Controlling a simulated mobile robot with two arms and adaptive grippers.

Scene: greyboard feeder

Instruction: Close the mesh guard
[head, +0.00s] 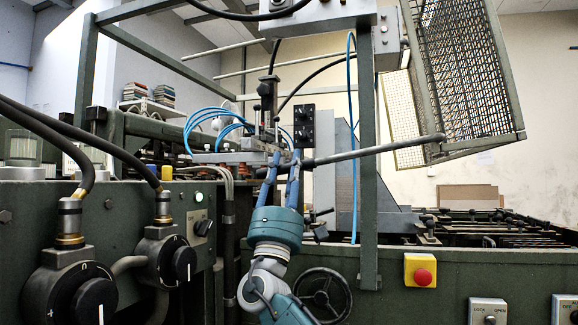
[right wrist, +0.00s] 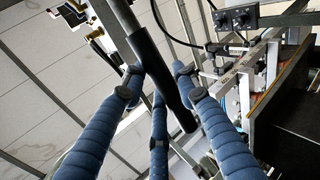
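The mesh guard (head: 464,62) hangs raised and tilted at the upper right of the head view, above the machine bed. A long bar with a dark grip (head: 375,151) runs left from its lower edge to my right gripper (head: 283,156). In the right wrist view, the grip (right wrist: 158,72) passes between the blue fingers of my right gripper (right wrist: 155,78). The fingertips lie on both sides of it and look close to it. I cannot tell whether they press on it. My left gripper is not in view.
A green upright post (head: 368,150) stands just right of my right gripper, behind the bar. A handwheel (head: 322,294) sits below, close to my arm. A yellow box with a red button (head: 421,271) is on the front panel. Hoses and dark knobs (head: 92,300) fill the left.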

